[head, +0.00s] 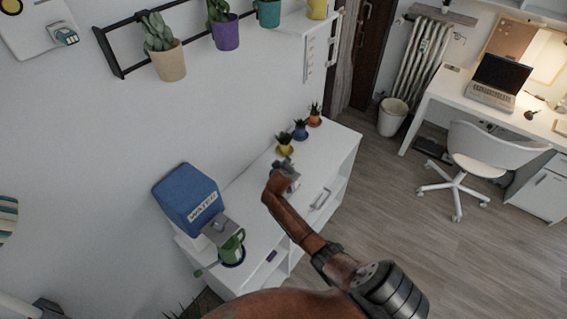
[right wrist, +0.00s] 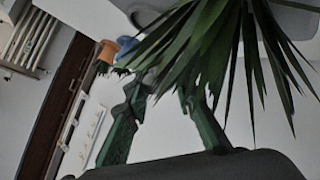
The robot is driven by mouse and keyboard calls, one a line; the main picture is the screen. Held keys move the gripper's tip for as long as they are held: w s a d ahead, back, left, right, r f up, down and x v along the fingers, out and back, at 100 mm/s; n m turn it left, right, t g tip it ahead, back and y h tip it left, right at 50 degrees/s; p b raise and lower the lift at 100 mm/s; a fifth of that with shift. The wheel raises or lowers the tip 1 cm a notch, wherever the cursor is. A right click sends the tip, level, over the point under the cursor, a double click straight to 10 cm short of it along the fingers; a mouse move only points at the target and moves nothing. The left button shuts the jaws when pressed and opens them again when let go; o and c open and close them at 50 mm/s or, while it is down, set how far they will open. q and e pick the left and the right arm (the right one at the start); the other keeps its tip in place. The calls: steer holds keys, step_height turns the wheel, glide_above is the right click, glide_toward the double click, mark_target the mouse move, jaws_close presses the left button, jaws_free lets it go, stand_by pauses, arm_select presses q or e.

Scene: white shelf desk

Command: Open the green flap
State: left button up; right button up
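I cannot clearly make out a green flap in either view. A small teal-green piece (head: 64,35) sits on a white wall device at the top left, but I cannot tell whether it is a flap. My right gripper (head: 286,172) is over the white shelf desk (head: 256,212), close to the small plant in a yellow pot (head: 284,149). In the right wrist view my right gripper (right wrist: 163,86) has its fingers apart with nothing seen held between them. Long green leaves (right wrist: 225,45) partly cover that view. My left gripper is not in view.
A blue water dispenser (head: 186,198) with a green mug (head: 231,247) stands at the desk's left end. Small blue (head: 300,131) and orange (head: 314,117) pots stand at the far end. A wall rack (head: 112,55) holds larger pots.

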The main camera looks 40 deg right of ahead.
steer(key=o, duration=0.5)
steer(key=v, duration=1.2)
stand_by(0.3)
